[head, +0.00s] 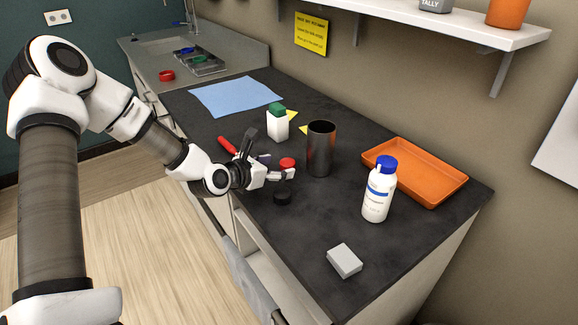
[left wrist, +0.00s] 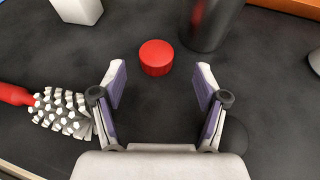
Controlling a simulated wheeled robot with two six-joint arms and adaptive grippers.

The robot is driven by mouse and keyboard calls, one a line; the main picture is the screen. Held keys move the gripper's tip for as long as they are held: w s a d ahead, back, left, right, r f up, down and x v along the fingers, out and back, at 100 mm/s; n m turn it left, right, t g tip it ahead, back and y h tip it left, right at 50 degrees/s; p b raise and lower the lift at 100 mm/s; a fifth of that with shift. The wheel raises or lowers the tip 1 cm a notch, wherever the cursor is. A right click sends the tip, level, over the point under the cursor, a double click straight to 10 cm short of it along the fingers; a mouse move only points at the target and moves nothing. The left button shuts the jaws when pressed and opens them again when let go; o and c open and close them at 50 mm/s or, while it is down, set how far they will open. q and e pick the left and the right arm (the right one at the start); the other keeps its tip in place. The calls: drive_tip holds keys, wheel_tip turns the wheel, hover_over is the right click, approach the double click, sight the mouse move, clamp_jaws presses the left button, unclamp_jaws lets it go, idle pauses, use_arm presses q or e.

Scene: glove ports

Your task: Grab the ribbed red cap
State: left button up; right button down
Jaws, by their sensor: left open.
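The ribbed red cap (head: 288,163) lies on the dark countertop, just beyond my left gripper in the head view. In the left wrist view the red cap (left wrist: 156,57) sits ahead of the fingertips, roughly centred between them. My left gripper (head: 284,174) is open and empty, low over the counter; its two spread fingers also show in the left wrist view (left wrist: 160,80). The cap is not between the finger pads; it stands a little past them. My right gripper is in neither view.
A dark metal cylinder (head: 320,150) stands close behind the cap. A white bottle with a green cap (head: 278,125), a red-handled brush (left wrist: 62,108) and a black round piece (head: 282,198) are near. A blue-capped bottle (head: 377,192), orange tray (head: 430,182) and grey block (head: 344,261) stand right.

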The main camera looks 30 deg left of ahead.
sight(285, 164)
use_arm(q)
drive_tip(key=x, duration=0.4)
drive_tip(key=shift+w+a+f, duration=0.1)
drive_tip(key=shift+w+f, duration=0.05)
drive_tip(key=shift+w, duration=0.1)
drive_tip(key=shift+s, duration=0.1)
drive_tip(key=shift+c, duration=1.3)
drive_tip(key=c, duration=0.6)
drive_tip(key=shift+o, duration=0.2)
